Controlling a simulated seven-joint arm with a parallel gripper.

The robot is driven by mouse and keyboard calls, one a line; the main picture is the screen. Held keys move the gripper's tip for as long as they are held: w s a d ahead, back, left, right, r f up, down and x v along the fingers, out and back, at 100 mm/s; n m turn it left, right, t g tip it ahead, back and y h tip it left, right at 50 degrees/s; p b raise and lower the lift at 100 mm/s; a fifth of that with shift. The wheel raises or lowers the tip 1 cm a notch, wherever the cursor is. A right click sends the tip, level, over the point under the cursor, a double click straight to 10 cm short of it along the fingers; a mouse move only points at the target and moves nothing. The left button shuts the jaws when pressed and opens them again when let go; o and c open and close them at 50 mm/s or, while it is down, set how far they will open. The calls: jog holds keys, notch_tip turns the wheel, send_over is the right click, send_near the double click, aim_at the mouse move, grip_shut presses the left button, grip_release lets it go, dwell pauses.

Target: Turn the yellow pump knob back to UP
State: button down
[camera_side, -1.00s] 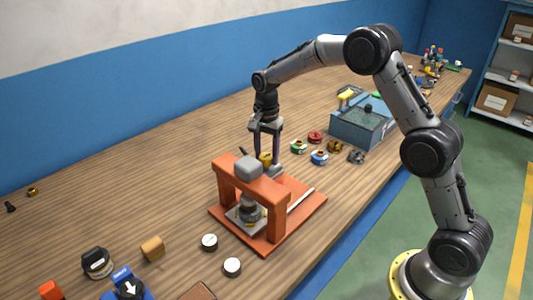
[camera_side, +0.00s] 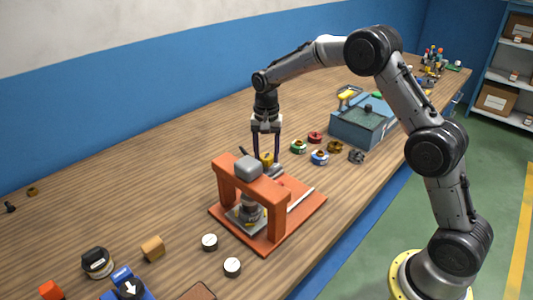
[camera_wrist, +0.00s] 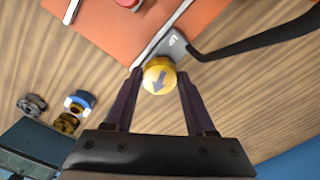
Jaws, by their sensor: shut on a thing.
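The yellow pump knob (camera_wrist: 159,76) sits between my two fingertips in the wrist view, with a dark arrow on its face pointing toward the bottom of that picture. It also shows small in the side view (camera_side: 267,158), behind the orange press frame. My gripper (camera_side: 266,161) points straight down and is shut on the knob, one finger on each side. A grey metal block (camera_wrist: 176,46) with a small white mark adjoins the knob. The mark is too small to read.
The orange press (camera_side: 226,181) stands on its orange base beside my gripper. A black lever (camera_wrist: 255,41) reaches out close to the knob. Several coloured rings and a blue-grey bin (camera_side: 345,132) lie to the right.

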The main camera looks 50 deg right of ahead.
jog(key=n, duration=0.4)
jog(key=shift+n, duration=0.3)
jog(key=n, duration=0.3)
jog(key=shift+r+n, duration=0.1)
jog(key=shift+n, duration=0.2)
jog(key=n, duration=0.4)
jog(key=shift+n, duration=0.3)
jog(key=n, duration=0.3)
jog(key=shift+n, duration=0.3)
jog(key=n, duration=0.3)
jog(key=shift+n, duration=0.3)
jog(key=n, duration=0.4)
jog(key=shift+n, duration=0.3)
jog(key=n, duration=0.3)
jog(key=shift+n, duration=2)
